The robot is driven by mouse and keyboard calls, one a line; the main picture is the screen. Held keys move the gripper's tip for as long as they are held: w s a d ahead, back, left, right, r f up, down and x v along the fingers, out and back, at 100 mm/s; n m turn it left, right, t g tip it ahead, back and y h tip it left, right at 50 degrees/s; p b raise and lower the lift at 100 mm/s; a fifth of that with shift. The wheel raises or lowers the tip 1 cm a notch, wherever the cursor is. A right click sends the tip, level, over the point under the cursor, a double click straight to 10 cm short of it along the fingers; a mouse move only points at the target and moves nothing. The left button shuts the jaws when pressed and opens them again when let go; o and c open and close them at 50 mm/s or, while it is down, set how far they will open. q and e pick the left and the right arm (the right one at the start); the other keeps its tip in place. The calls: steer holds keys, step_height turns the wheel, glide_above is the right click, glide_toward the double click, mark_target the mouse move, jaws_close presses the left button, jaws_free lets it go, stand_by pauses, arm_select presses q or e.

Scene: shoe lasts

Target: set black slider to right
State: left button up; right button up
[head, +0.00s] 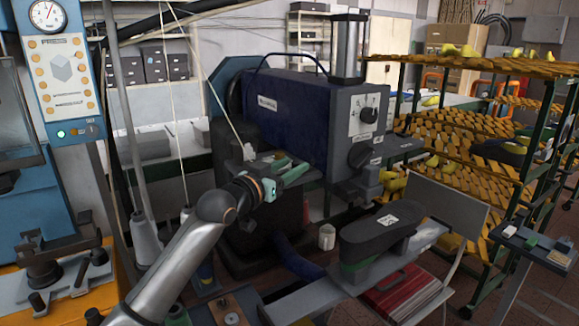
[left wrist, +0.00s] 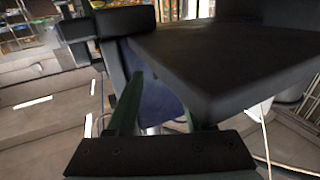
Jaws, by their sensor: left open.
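I cannot tell for certain which part is the black slider. A small dark stand (head: 537,247) at the right edge of the head view carries several small pieces, too small to tell apart. My left gripper (head: 297,170) has green fingers and is in front of the dark blue machine (head: 300,115), left of its knobs. In the left wrist view the gripper (left wrist: 163,100) is open, with nothing seen held between its fingers. A thick dark block (left wrist: 225,70) is close beyond the fingers; whether they touch it is unclear. My right gripper is not in view.
A black shoe-shaped piece (head: 378,236) lies on a grey bench (head: 350,285) right of my left arm. Racks (head: 465,130) of yellow shoe lasts stand at the right. A blue gauge panel (head: 62,80) and orange-topped bench (head: 75,285) are at the left.

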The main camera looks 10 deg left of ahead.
arm_select(q)
jaws_close()
stand_by(0.3)
stand_by(1.1)
